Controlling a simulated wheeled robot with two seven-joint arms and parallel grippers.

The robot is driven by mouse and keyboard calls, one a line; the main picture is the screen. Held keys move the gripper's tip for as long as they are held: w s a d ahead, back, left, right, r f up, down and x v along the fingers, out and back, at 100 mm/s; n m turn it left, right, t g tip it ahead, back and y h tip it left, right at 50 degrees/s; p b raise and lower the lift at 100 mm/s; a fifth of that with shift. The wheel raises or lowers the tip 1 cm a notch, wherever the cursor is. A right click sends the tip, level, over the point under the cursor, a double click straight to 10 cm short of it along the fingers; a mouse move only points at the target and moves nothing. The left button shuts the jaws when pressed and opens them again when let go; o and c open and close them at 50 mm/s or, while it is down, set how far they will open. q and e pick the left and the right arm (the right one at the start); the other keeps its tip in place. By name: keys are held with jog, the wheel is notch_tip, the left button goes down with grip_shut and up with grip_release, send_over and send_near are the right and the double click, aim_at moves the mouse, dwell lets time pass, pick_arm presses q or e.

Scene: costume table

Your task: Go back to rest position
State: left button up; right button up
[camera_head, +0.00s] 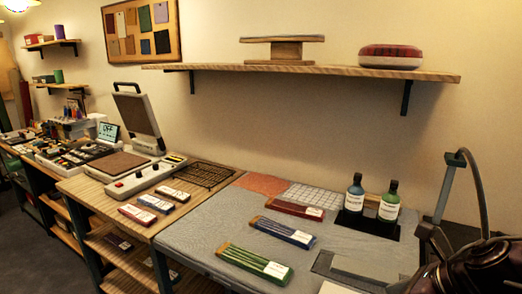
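Neither my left gripper nor my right gripper shows in the head view. The work table (190,240) with a grey top fills the lower middle. On it lie a red labelled packet (290,208), a blue labelled packet (280,231) and a green labelled packet (250,262), apart from one another. Two labelled bottles, one dark blue (355,196) and one green (388,205), stand upright in a black holder (368,223) at the right.
A wooden table with an open press (137,120), a dark rack (194,177) and several small packets stands at left. A dark, shiny curved object (480,270) with a grey post fills the lower right corner. A wall shelf (300,69) hangs above.

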jog(key=w+a+f+m+t+y, duration=0.1)
jog(key=w+a+f+m+t, duration=0.35)
jog(key=m, duration=0.45)
jog(key=s+f+m+g+h, duration=0.3)
jog(key=s+f+m, duration=0.45)
jog(key=m, duration=0.85)
jog(key=s+f+m+g+h, duration=0.35)
jog(key=s+f+m, duration=0.4)
jog(key=m, duration=0.85)
notch_tip(320, 180, down, 29)
jog(key=s+g+b, duration=0.1)
jog(key=s, duration=0.2)
jog(key=s+d+f+g+b, duration=0.1)
jog(key=s+d+f, duration=0.1)
jog(key=s+f, duration=1.8)
jog(key=shift+d+f, duration=0.4)
jog(key=shift+f, duration=0.4)
jog(key=shift+h, duration=0.25)
